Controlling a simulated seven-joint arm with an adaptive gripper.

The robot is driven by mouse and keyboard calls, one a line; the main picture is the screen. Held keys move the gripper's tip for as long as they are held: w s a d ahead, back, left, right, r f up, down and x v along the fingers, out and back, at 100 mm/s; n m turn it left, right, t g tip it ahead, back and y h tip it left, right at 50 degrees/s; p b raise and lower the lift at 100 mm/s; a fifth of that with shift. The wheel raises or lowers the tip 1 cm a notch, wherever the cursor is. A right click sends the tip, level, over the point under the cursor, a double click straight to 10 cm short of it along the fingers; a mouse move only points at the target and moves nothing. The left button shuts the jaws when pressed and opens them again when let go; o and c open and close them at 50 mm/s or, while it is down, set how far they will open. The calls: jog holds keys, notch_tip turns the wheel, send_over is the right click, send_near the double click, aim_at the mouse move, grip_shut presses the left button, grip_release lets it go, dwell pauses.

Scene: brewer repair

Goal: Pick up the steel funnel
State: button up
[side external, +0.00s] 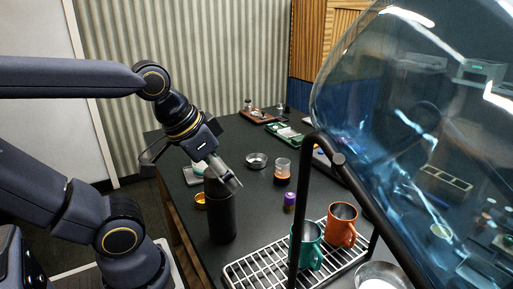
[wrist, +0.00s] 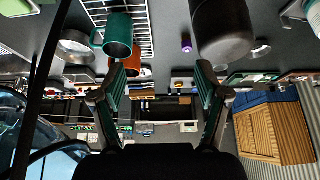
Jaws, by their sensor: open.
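No clear funnel shape can be told. A small round steel piece with a dark middle (side external: 257,160) lies on the dark table beyond the glass, and may be the steel funnel. A wider steel bowl-like piece (side external: 380,276) is partly cut off at the bottom right; a round steel piece also shows in the wrist view (wrist: 76,46), left of the teal mug. My gripper (side external: 230,180) is open and empty, tilted down to the right by the top of a black bottle (side external: 222,215). In the wrist view, my gripper's fingers (wrist: 163,82) are apart with nothing between them.
A teal mug (side external: 306,246) and an orange mug (side external: 341,225) stand on a wire rack (side external: 262,270). A glass with dark liquid (side external: 282,172) and a small purple piece (side external: 289,201) stand near the bottle. A black frame (side external: 295,230) and large clear blue cover (side external: 365,90) block the right.

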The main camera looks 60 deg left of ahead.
jog(key=shift+c, duration=0.3)
jog(key=c, duration=0.7)
